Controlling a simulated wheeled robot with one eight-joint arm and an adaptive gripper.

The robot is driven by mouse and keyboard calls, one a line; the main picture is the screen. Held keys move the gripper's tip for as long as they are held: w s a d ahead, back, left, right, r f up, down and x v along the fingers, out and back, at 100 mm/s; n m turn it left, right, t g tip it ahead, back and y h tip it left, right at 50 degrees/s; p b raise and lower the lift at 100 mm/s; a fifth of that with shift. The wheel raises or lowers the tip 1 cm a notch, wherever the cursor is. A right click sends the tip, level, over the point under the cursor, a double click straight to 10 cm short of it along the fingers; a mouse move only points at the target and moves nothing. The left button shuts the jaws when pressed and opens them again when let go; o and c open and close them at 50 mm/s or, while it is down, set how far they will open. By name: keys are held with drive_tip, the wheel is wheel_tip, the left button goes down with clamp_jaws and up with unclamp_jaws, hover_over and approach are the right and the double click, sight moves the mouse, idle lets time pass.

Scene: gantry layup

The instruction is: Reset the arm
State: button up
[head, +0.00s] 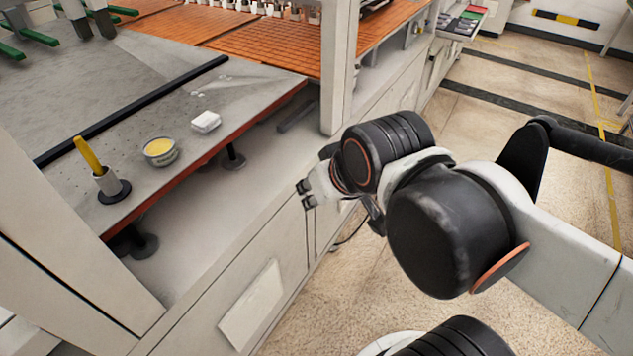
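My arm reaches in from the right edge of the head view and is folded at its joints. My gripper (306,194) is at the arm's far end, in front of the machine's light grey side panel. It points left toward the machine. The fingertips are small and dark, and I cannot tell how far apart they are. I see nothing hanging from the gripper. Part of the gripper is hidden behind the arm's wrist joint.
A grey worktable (215,98) at left bears a yellow-handled tool in a holder (106,182), a round tin with yellow contents (160,151) and a white block (206,122). A white post (340,70) stands behind the gripper. The floor (500,110) beyond the arm is clear.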

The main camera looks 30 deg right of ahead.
drive_tip(key=shift+f, duration=0.1)
wheel_tip(320, 180, down, 6)
drive_tip(key=b, duration=0.5)
drive_tip(key=shift+r+b, duration=0.25)
drive_tip(key=shift+b, duration=0.1)
idle(0.4)
